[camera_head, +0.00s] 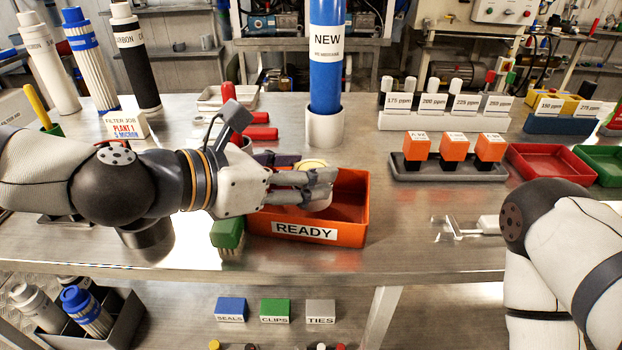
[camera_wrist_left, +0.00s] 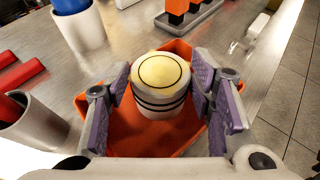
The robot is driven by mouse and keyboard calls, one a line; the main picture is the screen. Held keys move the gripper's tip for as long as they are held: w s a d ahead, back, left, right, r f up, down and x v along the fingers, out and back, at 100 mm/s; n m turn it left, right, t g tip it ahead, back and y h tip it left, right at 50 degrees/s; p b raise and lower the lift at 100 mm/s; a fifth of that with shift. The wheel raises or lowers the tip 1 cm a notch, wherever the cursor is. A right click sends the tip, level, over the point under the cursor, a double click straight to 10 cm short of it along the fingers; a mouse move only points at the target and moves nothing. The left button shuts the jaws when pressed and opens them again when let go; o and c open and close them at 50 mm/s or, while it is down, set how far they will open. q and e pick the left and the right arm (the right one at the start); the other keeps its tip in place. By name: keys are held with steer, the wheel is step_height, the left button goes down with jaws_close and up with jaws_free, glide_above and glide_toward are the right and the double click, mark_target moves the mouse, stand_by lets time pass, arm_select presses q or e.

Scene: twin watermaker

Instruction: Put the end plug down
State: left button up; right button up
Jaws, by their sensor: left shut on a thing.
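The end plug (camera_wrist_left: 160,86) is a white cylinder with a cream top and dark rings around its side. It is upright between the purple-padded fingers of my left gripper (camera_wrist_left: 166,99), which is shut on it. In the head view my left gripper (camera_head: 305,184) holds the plug (camera_head: 313,164) over the orange READY tray (camera_head: 352,205). The fingers hide part of the plug there. I cannot tell whether its underside touches the tray floor. My right arm shows at the right, but its gripper is not in view.
A blue NEW filter (camera_head: 327,70) stands in a white holder (camera_head: 325,127) behind the tray. A green brush (camera_head: 228,236) is at the tray's left. Orange blocks on a grey rack (camera_head: 450,173) stand to the right. A pale tool (camera_head: 470,228) lies on the bench.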

arm_select(q)
step_height(320, 180, down, 3)
steer(key=shift+w+d+f, duration=0.1)
steer(key=shift+d+f, duration=0.05)
steer(key=shift+s+a+r, duration=0.2)
steer(key=shift+s+r, duration=0.15)
steer(key=shift+r, duration=0.1)
steer(key=shift+c, duration=0.6)
steer(key=shift+s+a+r, duration=0.15)
steer(key=shift+r, duration=0.05)
steer(key=shift+w+f, duration=0.25)
steer(key=shift+f, duration=0.05)
steer(key=o, duration=1.1)
steer(key=shift+r, duration=0.1)
arm_select(e)
steer(key=shift+s+f+g, duration=0.3)
steer(key=shift+s+f, duration=0.45)
steer(key=shift+s, duration=0.3)
